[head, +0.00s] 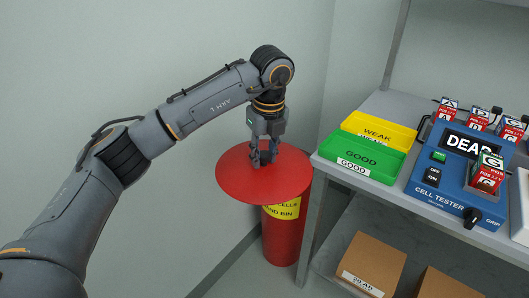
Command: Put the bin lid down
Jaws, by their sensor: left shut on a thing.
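The bin lid (235,178) is a wide red disc. My left gripper (262,160) points down and is shut on the lid at its middle. The lid covers the top of the red bin (281,240), which stands on the floor with a yellow label. I cannot tell whether the lid touches the bin's rim, since the lid hides it. My right gripper is not in view.
To the right stands a grey bench with a yellow WEAK tray (378,129), a green GOOD tray (364,158) and a blue cell tester (450,185) reading DEAD. Several red cells (477,117) stand behind. Cardboard boxes (371,262) sit below.

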